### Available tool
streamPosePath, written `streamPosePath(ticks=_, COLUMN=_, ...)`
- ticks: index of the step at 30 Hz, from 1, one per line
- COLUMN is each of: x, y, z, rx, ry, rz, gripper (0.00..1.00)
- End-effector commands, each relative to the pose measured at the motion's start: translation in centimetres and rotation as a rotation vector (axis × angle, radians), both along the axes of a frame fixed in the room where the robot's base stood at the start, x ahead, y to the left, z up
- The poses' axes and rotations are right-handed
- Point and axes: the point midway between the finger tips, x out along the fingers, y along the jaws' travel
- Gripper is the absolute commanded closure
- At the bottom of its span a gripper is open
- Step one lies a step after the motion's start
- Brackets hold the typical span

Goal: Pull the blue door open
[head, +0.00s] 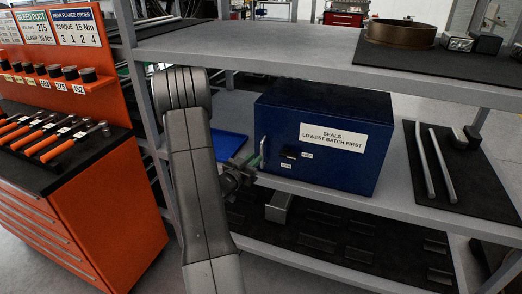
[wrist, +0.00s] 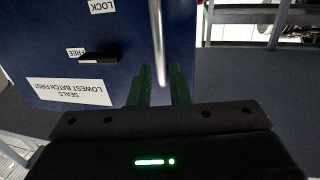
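The blue door (wrist: 60,40) is the front of a blue cabinet (head: 350,110) on the shelf, with a white SEALS label (head: 333,138). It looks closed. A silver bar handle (head: 263,146) stands upright near the door's left edge; it also shows in the wrist view (wrist: 157,40). My gripper (head: 252,162) is at the handle, its green fingers (wrist: 162,82) on either side of the bar with visible gaps. A black latch lever (wrist: 100,57) lies beside the FREE label (wrist: 75,52), apart from the LOCK label (wrist: 102,6).
A blue tray (head: 229,146) lies left of the cabinet. Bent metal tubes (head: 432,160) lie on a dark mat at right. An upper shelf (head: 250,48) runs above the cabinet. An orange tool cart (head: 90,215) stands at left. A lower shelf (head: 330,240) is below.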

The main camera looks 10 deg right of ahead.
Motion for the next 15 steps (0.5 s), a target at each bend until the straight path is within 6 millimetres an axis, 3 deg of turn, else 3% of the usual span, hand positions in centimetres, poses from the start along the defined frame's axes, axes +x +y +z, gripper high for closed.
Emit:
streamPosePath(ticks=6, x=2.7, y=-2.8, z=0.2, rx=0.000, ry=-0.001, rz=-0.002, gripper=0.83)
streamPosePath(ticks=15, x=4.0, y=-4.0, z=0.1, rx=-0.001, ry=-0.001, rz=0.001, gripper=0.83)
